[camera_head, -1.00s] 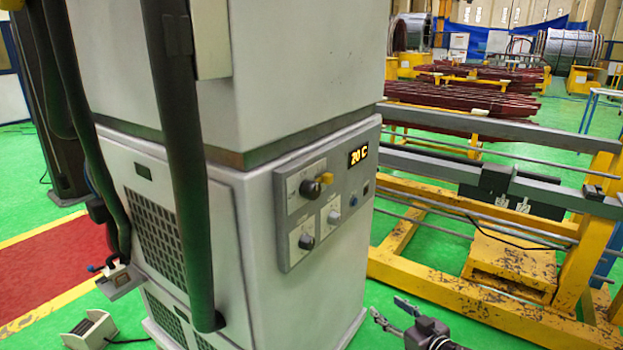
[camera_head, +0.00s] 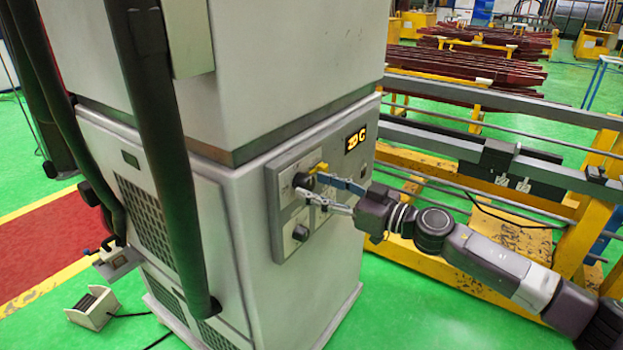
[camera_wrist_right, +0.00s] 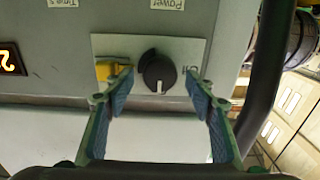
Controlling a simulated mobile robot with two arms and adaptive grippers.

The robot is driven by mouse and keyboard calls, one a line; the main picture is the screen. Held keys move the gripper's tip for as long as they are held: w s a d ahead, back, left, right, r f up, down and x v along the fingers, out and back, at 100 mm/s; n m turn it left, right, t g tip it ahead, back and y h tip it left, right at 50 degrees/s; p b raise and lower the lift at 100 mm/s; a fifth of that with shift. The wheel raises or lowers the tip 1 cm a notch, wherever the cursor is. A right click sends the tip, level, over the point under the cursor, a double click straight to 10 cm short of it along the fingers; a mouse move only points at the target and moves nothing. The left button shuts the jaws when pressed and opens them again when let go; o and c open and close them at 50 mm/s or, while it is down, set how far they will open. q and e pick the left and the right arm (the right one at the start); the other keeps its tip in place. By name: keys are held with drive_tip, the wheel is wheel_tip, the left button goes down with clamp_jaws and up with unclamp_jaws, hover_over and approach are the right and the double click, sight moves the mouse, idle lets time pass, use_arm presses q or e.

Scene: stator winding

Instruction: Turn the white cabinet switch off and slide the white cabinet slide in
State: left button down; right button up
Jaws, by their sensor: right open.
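The white cabinet (camera_head: 235,235) stands at centre left with a grey control panel on its right face. The panel's upper switch is a black knob (camera_head: 302,181) with a yellow part (camera_head: 319,168). My right gripper (camera_head: 309,184) is open at this switch. In the right wrist view, the black knob (camera_wrist_right: 158,74) lies between the open fingertips (camera_wrist_right: 158,82), with a gap visible on the right side. The yellow part (camera_wrist_right: 107,70) is partly behind the left fingertip. A small grey ledge (camera_head: 119,264) juts from the cabinet's lower left; I cannot tell whether it is the slide. My left gripper is not in view.
A lit orange display (camera_head: 355,140) sits beside the switch, and another black knob (camera_head: 300,232) below it. A dark hose (camera_head: 165,170) hangs before the cabinet. A yellow frame (camera_head: 575,230) with rails stands at right. Green floor is free in front.

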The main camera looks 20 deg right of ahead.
drive_tip(key=shift+x, duration=0.8)
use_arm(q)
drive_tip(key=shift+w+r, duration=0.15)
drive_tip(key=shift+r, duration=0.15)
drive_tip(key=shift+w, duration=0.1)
use_arm(e)
drive_tip(key=shift+c, duration=0.7)
drive_tip(key=c, duration=1)
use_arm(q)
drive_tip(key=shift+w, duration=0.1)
